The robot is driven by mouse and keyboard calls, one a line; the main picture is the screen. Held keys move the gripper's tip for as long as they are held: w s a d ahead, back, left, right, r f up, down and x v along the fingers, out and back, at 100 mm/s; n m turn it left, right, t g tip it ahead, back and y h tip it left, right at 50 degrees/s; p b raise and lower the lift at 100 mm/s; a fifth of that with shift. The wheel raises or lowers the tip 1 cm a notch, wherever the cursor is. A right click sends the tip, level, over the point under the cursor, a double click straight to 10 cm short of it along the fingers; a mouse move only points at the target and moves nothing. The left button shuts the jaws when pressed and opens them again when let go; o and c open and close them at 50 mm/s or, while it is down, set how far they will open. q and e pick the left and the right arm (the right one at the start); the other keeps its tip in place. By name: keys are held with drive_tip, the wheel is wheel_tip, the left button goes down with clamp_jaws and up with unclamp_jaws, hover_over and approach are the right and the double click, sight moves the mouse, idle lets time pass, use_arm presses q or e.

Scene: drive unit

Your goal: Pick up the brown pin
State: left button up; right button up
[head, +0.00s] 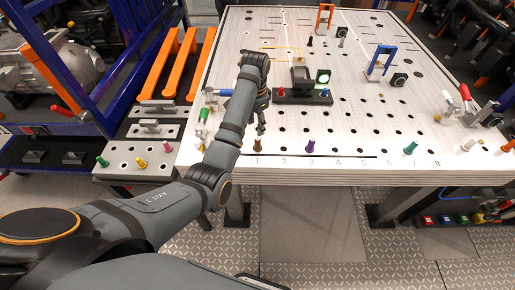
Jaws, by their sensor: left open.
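The brown pin (257,145) stands upright at the front edge of the perforated table (345,135), beside the printed number 1. My left gripper (260,129) points downward just above the brown pin in the picture. It is open, and nothing shows between its fingers. The fingers are small and dark here, and I cannot tell how much height separates them from the pin. My right gripper is not in view.
A purple pin (310,146) and a teal pin (410,148) stand along the same front row. A dark fixture (302,96) stands behind the gripper. Blue (381,62) and orange (325,18) frames stand farther back. A side bench (135,158) with pins is at left.

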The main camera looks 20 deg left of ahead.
sight(258, 139)
use_arm(q)
wheel_tip(258, 139, down, 4)
drive_tip(key=b, duration=0.2)
drive_tip(key=shift+d+b, duration=0.1)
drive_tip(key=shift+b, duration=0.3)
drive_tip(key=shift+d+f+b, duration=0.2)
drive_tip(key=shift+f+b, duration=0.45)
drive_tip(key=shift+f, duration=0.45)
wheel_tip(258, 139, down, 2)
drive_tip(key=shift+d+p, duration=0.1)
drive_tip(key=shift+p, duration=0.5)
drive_tip(key=shift+f, duration=0.4)
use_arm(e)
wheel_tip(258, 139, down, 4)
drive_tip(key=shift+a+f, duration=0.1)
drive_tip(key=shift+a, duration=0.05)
use_arm(q)
clamp_jaws()
